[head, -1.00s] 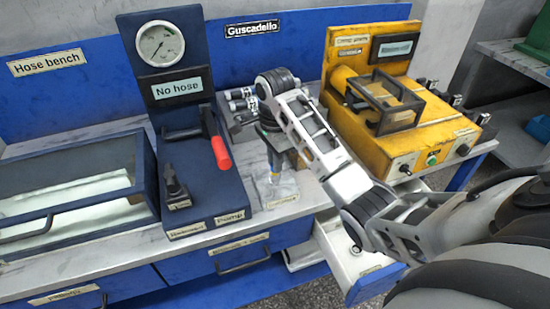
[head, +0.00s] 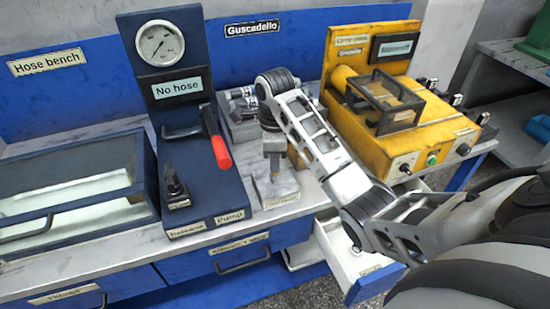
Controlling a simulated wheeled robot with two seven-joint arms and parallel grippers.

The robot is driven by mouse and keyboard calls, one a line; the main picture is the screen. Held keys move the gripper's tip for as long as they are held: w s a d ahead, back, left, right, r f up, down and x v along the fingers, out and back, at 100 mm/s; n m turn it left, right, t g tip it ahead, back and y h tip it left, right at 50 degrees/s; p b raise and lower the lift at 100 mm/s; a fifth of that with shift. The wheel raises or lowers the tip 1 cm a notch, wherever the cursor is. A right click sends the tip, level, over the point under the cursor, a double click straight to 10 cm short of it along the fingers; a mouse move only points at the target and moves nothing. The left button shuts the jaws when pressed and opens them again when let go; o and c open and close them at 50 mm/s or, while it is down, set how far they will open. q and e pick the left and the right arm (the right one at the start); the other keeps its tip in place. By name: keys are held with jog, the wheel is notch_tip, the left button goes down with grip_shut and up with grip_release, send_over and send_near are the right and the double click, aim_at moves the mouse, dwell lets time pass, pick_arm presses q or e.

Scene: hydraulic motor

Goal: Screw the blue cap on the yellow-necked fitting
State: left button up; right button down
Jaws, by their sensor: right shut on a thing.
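The yellow-necked fitting (head: 274,181) stands upright on a small grey block at the bench's front edge, right of the pump panel. Only a little of its yellow neck shows. My right gripper (head: 273,163) points straight down over the fitting, with its tips at the top of the neck. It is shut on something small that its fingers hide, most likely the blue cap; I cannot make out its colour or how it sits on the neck. My left gripper is not in view.
The dark blue pump panel (head: 205,188) with gauge and red-handled lever (head: 220,152) stands close on the left. Silver cylindrical parts (head: 238,103) sit behind. A yellow test unit (head: 450,142) is on the right. An open drawer (head: 350,256) juts out below.

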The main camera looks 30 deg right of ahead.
jog(key=m, duration=0.6)
jog(key=shift+f, duration=0.15)
jog(key=c, duration=1.5)
grip_release()
jog(key=shift+w+d+r, duration=0.1)
jog(key=shift+r, duration=1.75)
